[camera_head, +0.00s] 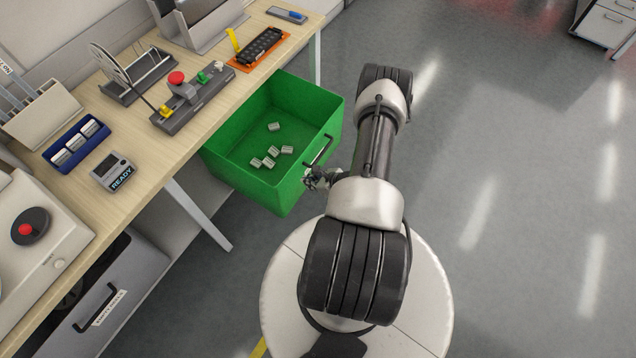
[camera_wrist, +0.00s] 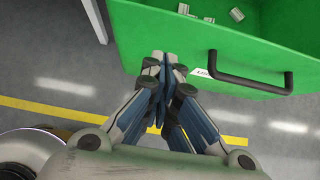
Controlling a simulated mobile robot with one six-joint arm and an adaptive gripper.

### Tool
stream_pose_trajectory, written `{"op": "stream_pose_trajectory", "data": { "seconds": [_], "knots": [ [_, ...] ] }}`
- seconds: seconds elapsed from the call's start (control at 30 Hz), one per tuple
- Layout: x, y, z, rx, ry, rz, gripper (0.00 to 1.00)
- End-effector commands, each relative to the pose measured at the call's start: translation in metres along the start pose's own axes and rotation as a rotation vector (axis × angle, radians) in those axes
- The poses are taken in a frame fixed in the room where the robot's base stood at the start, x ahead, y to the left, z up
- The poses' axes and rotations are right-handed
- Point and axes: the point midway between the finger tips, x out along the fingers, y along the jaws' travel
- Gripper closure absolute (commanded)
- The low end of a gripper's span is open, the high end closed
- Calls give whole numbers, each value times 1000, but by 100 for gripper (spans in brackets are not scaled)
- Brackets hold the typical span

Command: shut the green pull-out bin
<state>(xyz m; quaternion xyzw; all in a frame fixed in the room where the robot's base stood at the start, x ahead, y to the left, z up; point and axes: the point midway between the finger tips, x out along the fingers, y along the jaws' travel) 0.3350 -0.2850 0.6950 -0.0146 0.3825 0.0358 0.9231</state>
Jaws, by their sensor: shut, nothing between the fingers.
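The green pull-out bin (camera_head: 240,171) stands pulled out from under the wooden workbench, with several small light-grey parts (camera_head: 270,160) lying on its floor. Its black bar handle (camera_head: 318,151) is on the front wall. In the wrist view the bin's front wall (camera_wrist: 150,33) fills the top, and the black handle (camera_wrist: 250,78) is to the right of my fingers. My gripper (camera_wrist: 167,57) is shut and empty, its fingertips close to the front wall, left of the handle; I cannot tell if they touch it. In the head view my gripper (camera_head: 312,180) is partly hidden by my arm.
The workbench (camera_head: 165,165) carries a control box with a red button (camera_head: 177,78), an orange tray (camera_head: 258,48) and a blue tray (camera_head: 76,143). A grey drawer (camera_head: 108,295) sits below it at lower left. Open floor (camera_head: 490,150) lies to the right.

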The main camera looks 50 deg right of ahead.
Motion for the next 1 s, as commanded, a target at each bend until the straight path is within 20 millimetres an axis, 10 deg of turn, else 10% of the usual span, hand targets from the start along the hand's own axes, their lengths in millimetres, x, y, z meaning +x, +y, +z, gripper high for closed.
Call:
{"op": "stream_pose_trajectory", "data": {
  "seconds": [0.3,1.0],
  "knots": [
    [36,1,24,-3,0,2,100],
    [46,0,34,-2,-1,1,100]
  ]
}}
